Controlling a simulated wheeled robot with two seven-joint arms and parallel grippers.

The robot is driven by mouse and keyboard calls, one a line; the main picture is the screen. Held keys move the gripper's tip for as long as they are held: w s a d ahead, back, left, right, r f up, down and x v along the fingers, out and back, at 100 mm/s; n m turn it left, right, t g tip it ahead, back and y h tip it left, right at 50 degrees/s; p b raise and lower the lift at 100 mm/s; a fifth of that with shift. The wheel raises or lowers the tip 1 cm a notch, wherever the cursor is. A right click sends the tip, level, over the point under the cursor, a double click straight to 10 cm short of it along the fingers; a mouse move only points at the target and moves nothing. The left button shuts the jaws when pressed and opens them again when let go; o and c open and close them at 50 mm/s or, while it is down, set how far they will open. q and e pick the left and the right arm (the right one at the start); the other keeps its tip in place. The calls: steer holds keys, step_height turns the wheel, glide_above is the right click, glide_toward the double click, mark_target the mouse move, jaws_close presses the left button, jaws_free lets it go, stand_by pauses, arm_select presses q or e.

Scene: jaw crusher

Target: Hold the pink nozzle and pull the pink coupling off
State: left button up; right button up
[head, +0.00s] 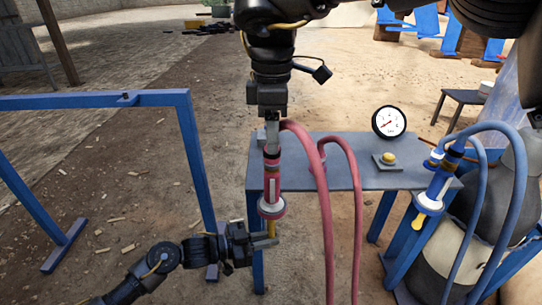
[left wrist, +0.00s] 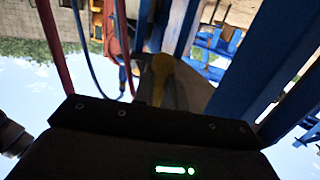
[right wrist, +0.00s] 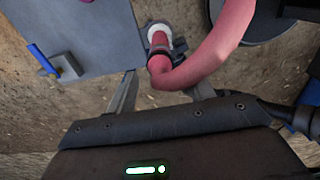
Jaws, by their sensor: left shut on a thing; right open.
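The pink nozzle (head: 271,185) hangs upright at the left end of the grey table, with a white collar and a yellow tip below. My left gripper (head: 268,241) is shut on the yellow tip, which also shows between its fingers in the left wrist view (left wrist: 162,72). The pink coupling (right wrist: 160,64) is at the nozzle's upper end, with a pink hose (right wrist: 215,52) curving from it. My right gripper (head: 272,140) comes from above and is open, its fingers to either side of the coupling in the right wrist view. Its fingers partly hide the coupling in the head view.
The grey table (head: 345,177) carries a gauge (head: 389,121) and a yellow button (head: 388,158). A blue nozzle (head: 432,190) with blue hoses stands at its right end. Pink hoses (head: 348,175) hang in front. A blue frame (head: 190,150) stands at left.

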steer(key=shift+f, duration=2.6)
arm_select(q)
jaws_close()
arm_select(e)
jaws_close()
steer(key=shift+r, duration=0.1)
steer(key=shift+r, duration=0.1)
steer(key=shift+r, duration=2.8)
arm_select(q)
steer(key=o, duration=0.8)
jaws_free()
